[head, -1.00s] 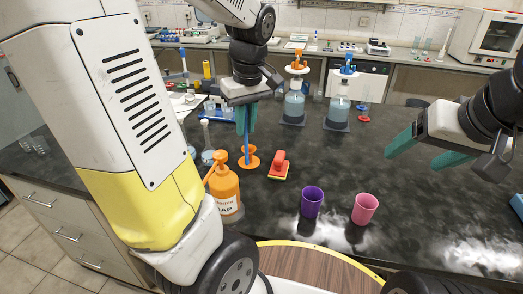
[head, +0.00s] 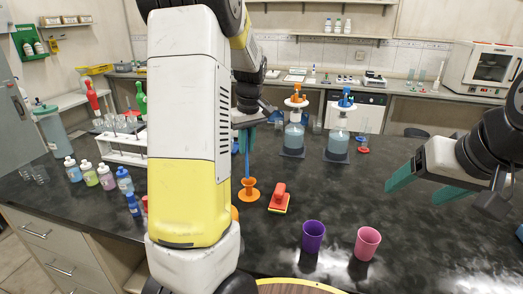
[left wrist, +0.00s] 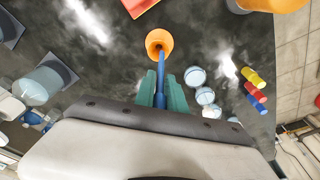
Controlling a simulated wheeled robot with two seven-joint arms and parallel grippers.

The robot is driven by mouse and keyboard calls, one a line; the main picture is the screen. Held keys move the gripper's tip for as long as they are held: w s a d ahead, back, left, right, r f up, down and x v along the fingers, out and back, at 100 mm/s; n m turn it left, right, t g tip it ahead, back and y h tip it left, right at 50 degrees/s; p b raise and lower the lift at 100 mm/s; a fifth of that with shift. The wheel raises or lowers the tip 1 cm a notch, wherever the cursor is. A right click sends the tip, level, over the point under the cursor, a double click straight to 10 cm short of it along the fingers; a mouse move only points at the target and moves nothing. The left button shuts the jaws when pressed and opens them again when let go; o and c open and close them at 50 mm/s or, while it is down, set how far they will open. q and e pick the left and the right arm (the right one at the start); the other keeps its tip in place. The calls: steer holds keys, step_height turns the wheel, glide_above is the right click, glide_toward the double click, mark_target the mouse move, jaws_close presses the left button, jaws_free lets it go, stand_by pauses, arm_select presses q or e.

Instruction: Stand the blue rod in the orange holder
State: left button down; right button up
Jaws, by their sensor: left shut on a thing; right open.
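My left gripper (head: 246,138) is shut on the blue rod (head: 247,165) and holds it upright, pointing down. The orange holder (head: 249,195) stands on the dark bench directly below. In the left wrist view the rod (left wrist: 160,90) runs from between the green fingers (left wrist: 161,95) to the round mouth of the holder (left wrist: 152,38). Its lower end lines up with the opening; I cannot tell whether it is inside or just above. My right gripper (head: 418,182) is open and empty over the right of the bench.
A red sponge-like block (head: 279,198) lies right of the holder. Purple (head: 313,237) and pink (head: 367,243) cups stand near the front edge. Two flasks (head: 294,135) stand behind. Several small bottles (head: 106,177) stand at left. The right bench is largely clear.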

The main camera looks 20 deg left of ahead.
mark_target(247, 155)
arm_select(q)
steer(key=shift+w+a+f, duration=0.1)
steer(key=shift+w+f, duration=0.15)
steer(key=shift+f, duration=0.65)
steer(key=shift+w+a+f, duration=0.1)
steer(key=shift+w+f, duration=0.15)
steer(key=shift+f, duration=0.65)
steer(key=shift+f, duration=0.45)
steer(key=c, duration=1.4)
jaws_free()
